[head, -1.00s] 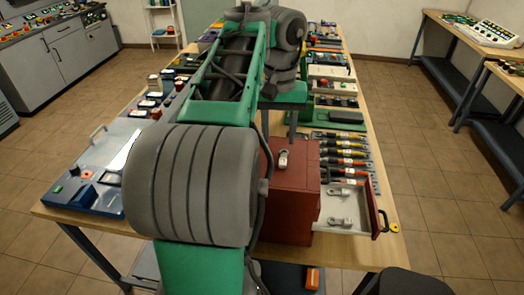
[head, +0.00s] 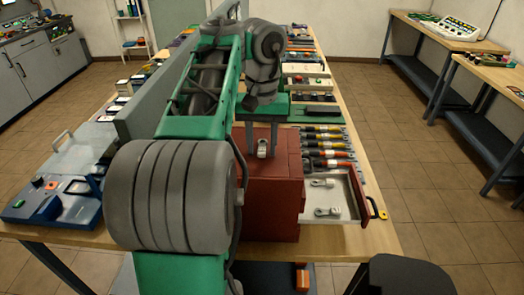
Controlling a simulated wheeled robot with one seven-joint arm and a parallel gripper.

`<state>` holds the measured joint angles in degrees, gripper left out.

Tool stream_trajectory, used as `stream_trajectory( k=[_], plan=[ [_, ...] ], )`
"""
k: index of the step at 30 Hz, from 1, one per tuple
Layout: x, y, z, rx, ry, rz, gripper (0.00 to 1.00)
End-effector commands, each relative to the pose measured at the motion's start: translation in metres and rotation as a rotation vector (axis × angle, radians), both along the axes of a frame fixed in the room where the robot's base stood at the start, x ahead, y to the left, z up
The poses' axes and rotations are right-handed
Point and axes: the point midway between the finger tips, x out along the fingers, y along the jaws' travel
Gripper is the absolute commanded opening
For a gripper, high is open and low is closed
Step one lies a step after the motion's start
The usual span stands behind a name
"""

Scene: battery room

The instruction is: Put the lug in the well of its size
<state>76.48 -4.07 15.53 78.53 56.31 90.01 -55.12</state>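A small silver lug (head: 262,149) is on top of the red box (head: 258,192) in the head view. My gripper (head: 261,148) points down over the box top, with one finger on each side of this lug. The fingers look apart, with a gap to the lug; whether they touch the box top is hard to tell. Two more silver lugs, one farther back (head: 321,183) and one nearer (head: 327,211), lie in the open light-coloured drawer (head: 346,187) at the box's right side. I cannot make out any wells.
A row of tools with orange, yellow and red handles (head: 326,147) lies behind the drawer. A grey upright panel (head: 150,103) runs along the table left of my arm. A blue device (head: 55,203) sits at the table's left. A dark seat-like shape (head: 400,274) stands at the front right.

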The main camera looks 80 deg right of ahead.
Motion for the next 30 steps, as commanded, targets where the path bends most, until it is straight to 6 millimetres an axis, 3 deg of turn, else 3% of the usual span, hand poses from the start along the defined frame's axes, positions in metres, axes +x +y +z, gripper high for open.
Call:
stream_trajectory(
  k=[13,30],
  plan=[
    [0.0000,0.0000,-0.0001,0.000,0.000,0.000,0.00],
    [-0.0001,-0.0001,0.0053,0.000,0.000,0.001,0.00]
  ],
)
